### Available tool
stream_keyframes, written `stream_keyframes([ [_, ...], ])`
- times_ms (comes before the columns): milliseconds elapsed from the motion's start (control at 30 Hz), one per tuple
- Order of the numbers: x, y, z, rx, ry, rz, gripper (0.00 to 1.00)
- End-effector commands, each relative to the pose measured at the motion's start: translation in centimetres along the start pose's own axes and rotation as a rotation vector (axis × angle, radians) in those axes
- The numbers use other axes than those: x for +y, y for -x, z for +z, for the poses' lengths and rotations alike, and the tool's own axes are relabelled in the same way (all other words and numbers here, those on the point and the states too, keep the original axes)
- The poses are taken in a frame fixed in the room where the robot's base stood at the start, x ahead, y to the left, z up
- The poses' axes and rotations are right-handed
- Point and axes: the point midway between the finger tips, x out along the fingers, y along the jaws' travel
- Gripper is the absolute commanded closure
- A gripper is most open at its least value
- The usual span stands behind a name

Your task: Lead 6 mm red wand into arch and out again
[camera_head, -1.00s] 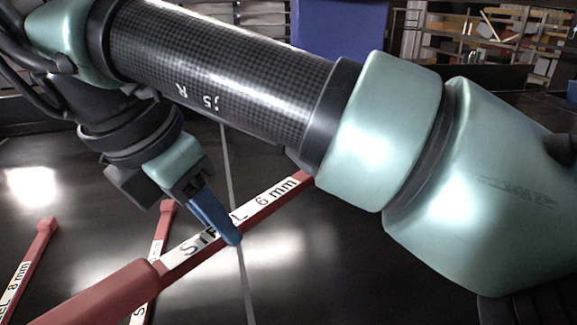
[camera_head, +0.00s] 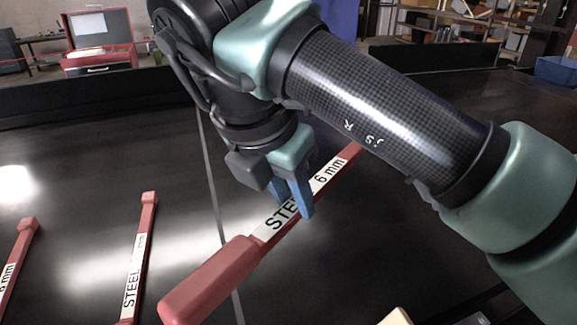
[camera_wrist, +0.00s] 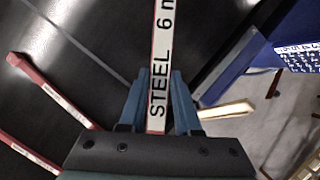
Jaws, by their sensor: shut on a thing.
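The red wand (camera_head: 212,279) has a white label reading "STEEL 6 mm". My gripper (camera_head: 298,205), with blue fingers, is shut on the wand at its labelled part. The wand's thick red end points to the lower left in the head view, and its far end passes behind my arm. In the wrist view the wand (camera_wrist: 158,75) runs straight up between the two blue fingers (camera_wrist: 158,105). It appears held above the black belt (camera_head: 90,160). The arch cannot be made out for certain; a blue upright thing (camera_head: 342,25) is partly hidden behind my arm.
Two other red wands, one labelled STEEL (camera_head: 138,262) and one 8 mm (camera_head: 14,265), lie on the belt at left. An open red case (camera_head: 98,65) stands behind the belt's far edge. A blue bin (camera_head: 556,70) is at far right.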

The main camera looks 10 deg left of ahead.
Motion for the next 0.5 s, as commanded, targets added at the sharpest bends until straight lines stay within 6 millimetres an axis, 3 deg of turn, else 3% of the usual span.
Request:
stream_keyframes([
  [500, -4.3, -2.0, 5.7, 0.0, -0.004, -0.001, 1.0],
])
